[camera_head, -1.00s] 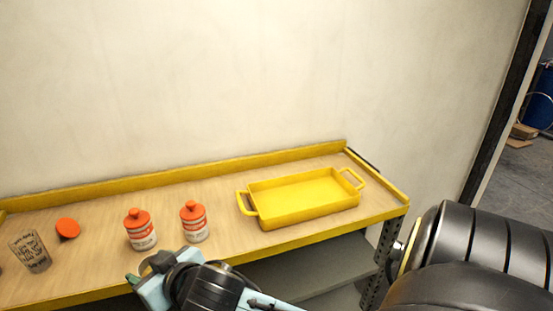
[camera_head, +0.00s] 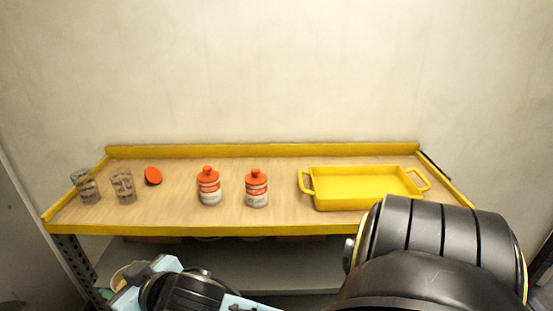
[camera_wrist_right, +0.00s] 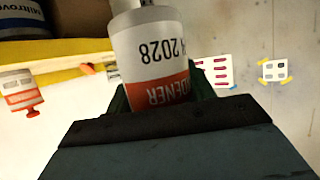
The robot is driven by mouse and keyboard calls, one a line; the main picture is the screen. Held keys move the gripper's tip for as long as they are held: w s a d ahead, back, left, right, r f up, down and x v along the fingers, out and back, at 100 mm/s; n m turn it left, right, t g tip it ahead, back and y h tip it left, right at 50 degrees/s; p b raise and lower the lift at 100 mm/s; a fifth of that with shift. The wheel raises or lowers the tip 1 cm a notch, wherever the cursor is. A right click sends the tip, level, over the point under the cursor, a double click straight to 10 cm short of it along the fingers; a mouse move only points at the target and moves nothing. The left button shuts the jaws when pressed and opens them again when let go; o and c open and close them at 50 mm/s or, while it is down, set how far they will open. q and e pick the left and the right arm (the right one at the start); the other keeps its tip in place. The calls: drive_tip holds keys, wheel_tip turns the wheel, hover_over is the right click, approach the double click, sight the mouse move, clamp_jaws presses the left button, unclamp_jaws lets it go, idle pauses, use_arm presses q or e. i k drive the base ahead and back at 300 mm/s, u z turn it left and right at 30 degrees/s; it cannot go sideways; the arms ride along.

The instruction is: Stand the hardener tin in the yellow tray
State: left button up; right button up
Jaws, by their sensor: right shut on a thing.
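My right gripper (camera_head: 138,280) is at the lower left of the head view, in front of the bench and apart from the yellow tray. It is shut on the hardener tin (camera_wrist_right: 155,55). In the right wrist view, that tin is white with an orange band, its lettering reading upside down; its ends are not clear. In the head view I cannot make the tin out surely at the gripper. The yellow tray (camera_head: 320,203) lies on the right part of the bench, empty, with a handle at each end. My left gripper is not in view.
Two orange-lidded tins (camera_head: 209,187) (camera_head: 256,188) stand mid-bench, left of the tray. An orange disc (camera_head: 153,176) and two glasses (camera_head: 123,187) (camera_head: 86,187) are farther left. The bench (camera_head: 270,230) has a yellow front edge and raised back rim. A grey shelf lies below.

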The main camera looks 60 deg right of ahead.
sight(361, 191)
drive_tip(key=u, duration=0.75)
drive_tip(key=k, duration=1.15)
drive_tip(key=z, duration=2.25)
drive_tip(key=i, duration=1)
